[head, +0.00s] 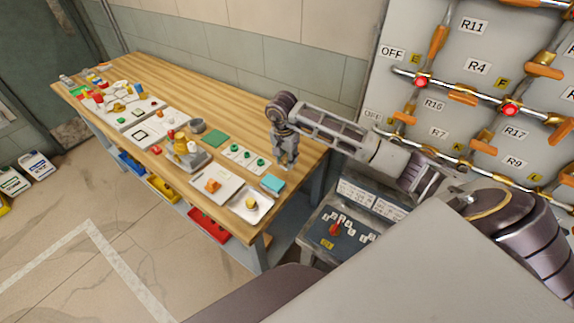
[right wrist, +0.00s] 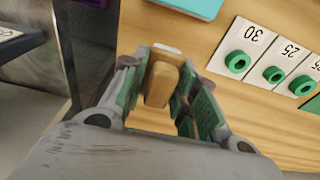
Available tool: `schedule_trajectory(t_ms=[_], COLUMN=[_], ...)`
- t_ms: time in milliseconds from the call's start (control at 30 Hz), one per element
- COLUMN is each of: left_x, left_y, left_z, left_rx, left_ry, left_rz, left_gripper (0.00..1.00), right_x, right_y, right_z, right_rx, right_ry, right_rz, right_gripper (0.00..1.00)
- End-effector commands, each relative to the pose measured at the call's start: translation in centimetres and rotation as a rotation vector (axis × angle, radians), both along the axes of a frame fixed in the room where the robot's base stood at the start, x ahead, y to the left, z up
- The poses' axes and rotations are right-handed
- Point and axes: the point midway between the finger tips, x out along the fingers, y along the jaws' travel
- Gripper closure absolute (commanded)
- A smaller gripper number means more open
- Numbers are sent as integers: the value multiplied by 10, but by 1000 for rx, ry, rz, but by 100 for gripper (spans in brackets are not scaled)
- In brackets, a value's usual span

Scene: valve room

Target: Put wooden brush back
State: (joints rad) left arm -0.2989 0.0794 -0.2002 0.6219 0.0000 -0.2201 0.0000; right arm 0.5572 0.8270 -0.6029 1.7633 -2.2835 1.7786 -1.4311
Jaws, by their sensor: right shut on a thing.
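The wooden brush (right wrist: 160,84) shows in the right wrist view as a tan wooden block with a pale end. It sits between the two green-padded fingers of my right gripper (right wrist: 158,92), which is shut on it. In the head view my right gripper (head: 286,163) points down over the right end of the wooden table (head: 235,110), behind the teal block (head: 272,183). The brush is too small to make out there. Whether it touches the table top I cannot tell. My left gripper is not in view.
A white card with green rings (head: 244,156) lies left of my right gripper; its numbers show in the right wrist view. A pale tray (head: 262,202) stands at the front right corner. A valve wall panel (head: 455,90) and a control console (head: 345,222) are at right.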

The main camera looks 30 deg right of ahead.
Motion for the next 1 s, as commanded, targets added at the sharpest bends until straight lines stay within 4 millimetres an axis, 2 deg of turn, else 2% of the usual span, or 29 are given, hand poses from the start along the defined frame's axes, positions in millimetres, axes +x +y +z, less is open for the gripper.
schedule_trajectory(t_ms=[333, 700, 1000], left_x=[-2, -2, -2], left_y=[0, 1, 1], left_z=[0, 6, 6], left_rx=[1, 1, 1], left_ry=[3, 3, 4], left_rz=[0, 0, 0], left_gripper=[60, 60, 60], right_x=[0, 0, 0], right_y=[0, 0, 0], right_z=[-2, -34, -38], right_rx=[0, 0, -1], right_ry=[0, 0, -1], right_rz=[0, 1, 1], right_gripper=[100, 100, 100])
